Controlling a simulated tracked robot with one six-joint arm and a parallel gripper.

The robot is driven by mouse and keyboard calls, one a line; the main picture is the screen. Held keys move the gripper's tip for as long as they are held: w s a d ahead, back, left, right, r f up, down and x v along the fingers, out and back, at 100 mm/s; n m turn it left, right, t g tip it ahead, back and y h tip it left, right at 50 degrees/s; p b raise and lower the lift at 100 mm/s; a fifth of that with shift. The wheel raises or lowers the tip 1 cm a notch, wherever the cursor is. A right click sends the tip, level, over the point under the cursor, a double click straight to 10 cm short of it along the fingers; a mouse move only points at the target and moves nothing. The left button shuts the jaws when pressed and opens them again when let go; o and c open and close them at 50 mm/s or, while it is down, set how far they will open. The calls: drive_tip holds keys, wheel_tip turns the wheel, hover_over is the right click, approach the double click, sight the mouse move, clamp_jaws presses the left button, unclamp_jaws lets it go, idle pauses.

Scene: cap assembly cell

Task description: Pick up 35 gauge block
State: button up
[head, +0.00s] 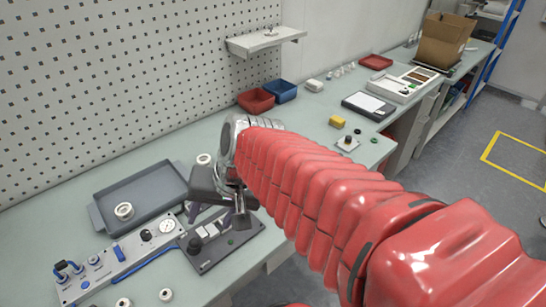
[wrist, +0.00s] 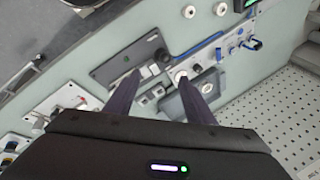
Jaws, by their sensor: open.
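Small pale gauge blocks (head: 211,229) sit in a row on a dark panel (head: 205,262) at the front of the bench. In the wrist view, pale blocks (wrist: 151,70) show on the dark panel (wrist: 115,67), between the fingertips in the picture. Their markings are too small to read, so I cannot tell which is the 35 block. My gripper (wrist: 158,80) is open and empty, its two dark fingers pointing toward the panel. In the head view, my gripper (head: 217,213) partly hides the panel and blocks.
A grey tray (head: 98,219) with a white ring (head: 124,211) lies behind. A control panel (head: 95,275) with blue parts is at left. Loose white rings (head: 165,294) lie near the front edge. Red (head: 256,101) and blue (head: 283,92) bins stand farther back.

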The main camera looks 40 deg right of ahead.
drive_tip(key=w+d+f+m+t+y, duration=0.1)
drive_tip(key=w+d+f+m+t, duration=0.1)
drive_tip(key=w+d+m, duration=0.45)
drive_tip(key=w+d+f+m+t+y, duration=0.1)
drive_tip(key=w+d+f+m+t, duration=0.15)
drive_tip(key=d+m, duration=0.65)
drive_tip(key=d+f+m+t+h, duration=0.1)
drive_tip(key=d+m, duration=0.3)
drive_tip(key=d, duration=0.3)
drive_tip(key=s+d+f+m+t+h, duration=0.1)
drive_tip(key=d+f+m, duration=0.1)
drive_tip(key=d+m, duration=0.2)
drive_tip(key=d+f+m+t+h, duration=0.1)
drive_tip(key=d+f+m+h, duration=0.1)
drive_tip(key=d+m, duration=0.3)
drive_tip(key=shift+s+d, duration=0.2)
drive_tip(key=shift+d, duration=1)
drive_tip(key=shift+s+d, duration=0.2)
drive_tip(key=shift+d, duration=1)
drive_tip(key=shift+w, duration=0.1)
drive_tip(key=x, duration=0.8)
drive_tip(key=shift+w+a, duration=0.15)
drive_tip(key=shift+w, duration=0.15)
